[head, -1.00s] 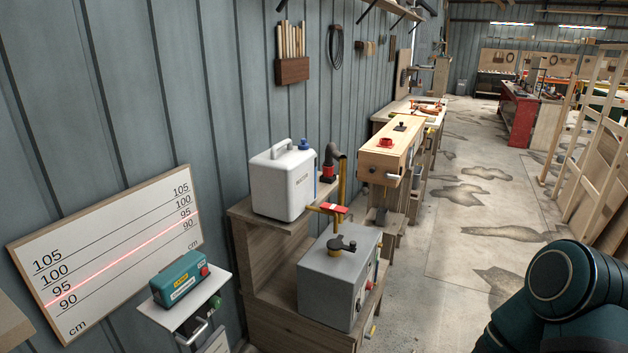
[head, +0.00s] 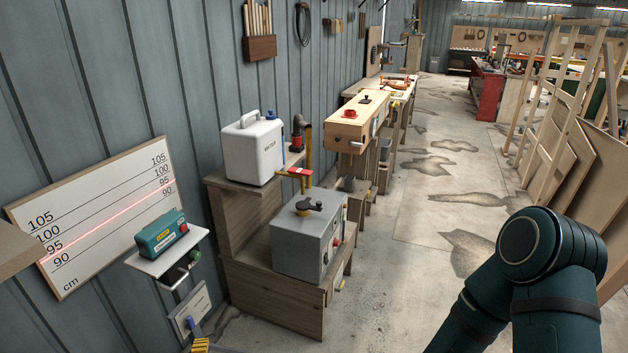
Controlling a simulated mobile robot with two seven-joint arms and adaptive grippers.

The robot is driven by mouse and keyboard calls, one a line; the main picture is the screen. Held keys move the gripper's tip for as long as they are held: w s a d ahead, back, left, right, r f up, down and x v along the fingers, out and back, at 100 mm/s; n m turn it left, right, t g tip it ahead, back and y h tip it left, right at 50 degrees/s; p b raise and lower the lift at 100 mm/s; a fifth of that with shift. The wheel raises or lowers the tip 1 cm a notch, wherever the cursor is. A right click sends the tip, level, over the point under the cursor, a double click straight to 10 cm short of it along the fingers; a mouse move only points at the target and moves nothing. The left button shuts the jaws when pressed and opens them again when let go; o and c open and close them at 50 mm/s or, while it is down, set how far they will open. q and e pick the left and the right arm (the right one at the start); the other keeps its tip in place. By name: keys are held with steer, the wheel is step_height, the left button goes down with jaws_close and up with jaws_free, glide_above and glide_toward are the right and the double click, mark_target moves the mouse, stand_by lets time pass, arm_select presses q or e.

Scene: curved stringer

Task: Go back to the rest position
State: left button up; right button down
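Neither gripper shows in the head view. One of my dark teal arm links fills the lower right corner, bent at a round joint, and its gripper end is outside the picture. My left arm cannot be made out. What either gripper holds is hidden.
A grey metal box (head: 305,245) and a white water canister (head: 252,150) stand on a stepped wooden stand (head: 268,299). A teal laser level (head: 161,236) sits on a small wall shelf (head: 191,248) before a marked board (head: 95,215). Wooden frames (head: 562,120) lean right. The concrete floor (head: 425,215) between is open.

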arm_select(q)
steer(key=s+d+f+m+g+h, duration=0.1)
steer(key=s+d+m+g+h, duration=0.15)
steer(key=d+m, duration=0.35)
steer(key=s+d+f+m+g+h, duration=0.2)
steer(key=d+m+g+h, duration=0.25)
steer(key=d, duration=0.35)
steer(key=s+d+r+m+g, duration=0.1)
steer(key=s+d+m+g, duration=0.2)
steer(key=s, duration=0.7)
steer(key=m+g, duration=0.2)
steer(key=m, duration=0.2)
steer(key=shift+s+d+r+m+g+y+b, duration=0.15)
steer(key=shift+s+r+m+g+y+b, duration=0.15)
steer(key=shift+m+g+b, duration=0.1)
